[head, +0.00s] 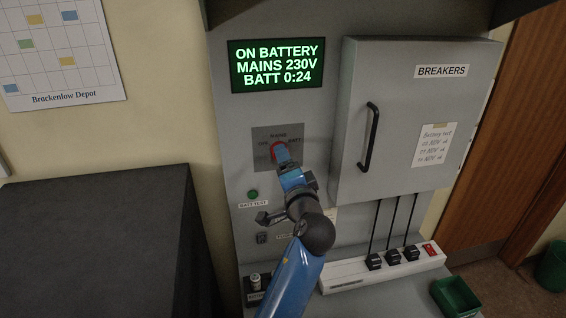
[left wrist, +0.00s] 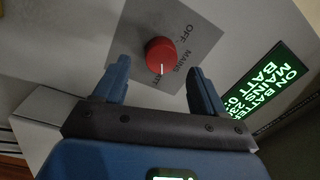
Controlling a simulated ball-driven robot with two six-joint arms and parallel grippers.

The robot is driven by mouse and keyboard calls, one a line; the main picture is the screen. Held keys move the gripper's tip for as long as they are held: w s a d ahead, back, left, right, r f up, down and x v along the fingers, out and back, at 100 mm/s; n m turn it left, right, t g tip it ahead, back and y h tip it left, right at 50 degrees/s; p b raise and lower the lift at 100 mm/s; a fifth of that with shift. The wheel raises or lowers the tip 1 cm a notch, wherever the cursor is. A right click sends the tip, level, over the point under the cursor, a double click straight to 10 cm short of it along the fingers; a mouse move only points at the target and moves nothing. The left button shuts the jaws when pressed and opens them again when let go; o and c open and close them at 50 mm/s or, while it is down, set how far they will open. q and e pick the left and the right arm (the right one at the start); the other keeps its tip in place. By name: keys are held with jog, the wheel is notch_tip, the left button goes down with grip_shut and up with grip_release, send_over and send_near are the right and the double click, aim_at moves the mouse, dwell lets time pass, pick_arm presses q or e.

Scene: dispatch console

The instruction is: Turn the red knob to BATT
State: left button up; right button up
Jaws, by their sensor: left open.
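The red knob (left wrist: 160,52) sits on a grey plate (left wrist: 205,25) marked OFF, MAINS and BATT. In the left wrist view its white pointer line points toward the BATT label. In the head view, only part of the red knob (head: 273,151) shows behind my left gripper (head: 283,155). My left gripper (left wrist: 157,75) is open, with a blue finger on either side of the knob in the picture and visible gaps to it. I cannot tell how deep the fingertips reach. My right gripper is not in view.
The green display (head: 277,65) reads ON BATTERY, MAINS 230V, BATT 0:24. A breaker cabinet (head: 400,110) with a black handle (head: 369,137) juts out at right. A green button (head: 253,194) sits below the plate. A power strip (head: 345,275) lies below.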

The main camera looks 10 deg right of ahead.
pick_arm(q)
jog(key=s+b, duration=0.2)
jog(key=s, duration=0.5)
jog(key=shift+f, duration=0.2)
jog(key=shift+d, duration=0.1)
